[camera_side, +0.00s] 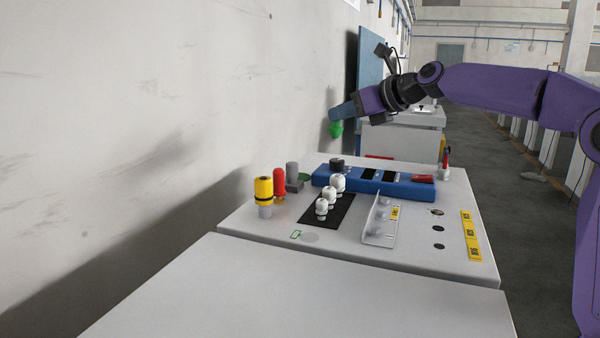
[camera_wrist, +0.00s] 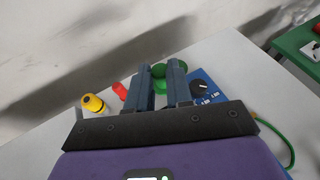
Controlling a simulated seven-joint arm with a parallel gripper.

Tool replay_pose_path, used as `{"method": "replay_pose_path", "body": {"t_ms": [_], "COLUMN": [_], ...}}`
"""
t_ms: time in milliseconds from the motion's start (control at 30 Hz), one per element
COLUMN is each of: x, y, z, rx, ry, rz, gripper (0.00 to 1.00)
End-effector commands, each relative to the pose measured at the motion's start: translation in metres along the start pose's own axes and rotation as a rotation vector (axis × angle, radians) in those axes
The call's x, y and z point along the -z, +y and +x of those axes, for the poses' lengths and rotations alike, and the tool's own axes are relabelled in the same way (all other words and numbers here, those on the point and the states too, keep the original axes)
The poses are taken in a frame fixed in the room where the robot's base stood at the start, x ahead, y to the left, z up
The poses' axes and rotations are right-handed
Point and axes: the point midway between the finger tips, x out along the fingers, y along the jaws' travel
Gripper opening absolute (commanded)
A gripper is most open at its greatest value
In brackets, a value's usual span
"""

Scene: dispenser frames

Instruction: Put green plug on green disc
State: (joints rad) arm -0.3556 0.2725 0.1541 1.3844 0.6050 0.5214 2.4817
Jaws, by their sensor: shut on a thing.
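My gripper (camera_side: 340,113) is shut on the green plug (camera_side: 335,130) and holds it in the air, well above the white panel in the side view. In the wrist view the green plug (camera_wrist: 159,86) sits between the two blue fingers of my gripper (camera_wrist: 162,75). The green disc (camera_side: 304,177) lies on the panel near its back left edge, partly hidden by a grey cylinder. In the wrist view a green round shape, which looks like the disc (camera_wrist: 180,64), shows just beyond the fingertips, partly hidden by the right finger.
The yellow cylinder (camera_side: 264,190), red cylinder (camera_side: 279,182) and grey cylinder (camera_side: 292,172) stand at the panel's left. A blue box (camera_side: 400,185) with a black knob (camera_side: 337,164) lies right of the disc. White knobs (camera_side: 330,195) stand in front. A wall rises on the left.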

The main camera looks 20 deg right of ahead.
Motion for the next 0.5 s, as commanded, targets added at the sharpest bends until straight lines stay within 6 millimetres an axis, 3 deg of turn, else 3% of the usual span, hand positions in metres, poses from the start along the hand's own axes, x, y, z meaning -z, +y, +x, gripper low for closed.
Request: {"method": "replay_pose_path", "body": {"t_ms": [500], "x": [0.004], "y": [-0.015], "z": [0.095], "rx": [0.001], "ry": [0.003], "rz": [0.000], "gripper": [0.00]}}
